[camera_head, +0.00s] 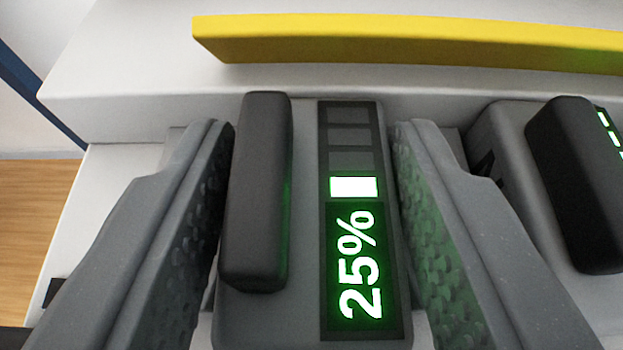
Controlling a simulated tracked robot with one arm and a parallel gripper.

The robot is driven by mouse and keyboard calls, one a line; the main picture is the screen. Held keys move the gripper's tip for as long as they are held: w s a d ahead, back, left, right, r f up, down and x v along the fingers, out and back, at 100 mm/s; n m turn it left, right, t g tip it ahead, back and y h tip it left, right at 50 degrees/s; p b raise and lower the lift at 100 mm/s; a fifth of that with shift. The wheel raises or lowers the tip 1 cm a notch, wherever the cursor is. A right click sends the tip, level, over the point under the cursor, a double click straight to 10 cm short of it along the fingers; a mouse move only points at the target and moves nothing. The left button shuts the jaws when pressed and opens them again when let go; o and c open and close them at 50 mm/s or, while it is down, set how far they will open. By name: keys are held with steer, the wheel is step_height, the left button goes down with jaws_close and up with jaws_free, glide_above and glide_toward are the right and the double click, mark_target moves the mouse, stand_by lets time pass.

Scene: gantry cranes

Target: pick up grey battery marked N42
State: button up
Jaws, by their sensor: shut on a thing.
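A grey battery (307,120) sits between the two fingers of my gripper (311,135) in the camera_head view. It has a raised black handle (256,190) on its left side and a lit green display (360,265) reading 25%, with one bar of its gauge lit. My gripper is shut on this battery, one finger along each side. The left finger lies close against the handle side. No N42 marking shows on the visible face, and the battery's lower end is cut off by the frame.
A second grey battery (503,130) with a black handle (575,185) and green lit bars stands to the right, close to my right finger. A yellow bar (420,42) runs along the white ledge (130,100) behind. Wooden floor (35,215) shows at left.

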mark_target(316, 249)
steer(key=shift+s+r, duration=0.3)
steer(key=shift+r, duration=0.2)
step_height(316, 249, up, 5)
steer(key=shift+r+p, duration=0.1)
steer(key=shift+p, duration=0.2)
steer(key=s+b, duration=0.2)
steer(key=s, duration=0.9)
steer(key=shift+s+r, duration=0.25)
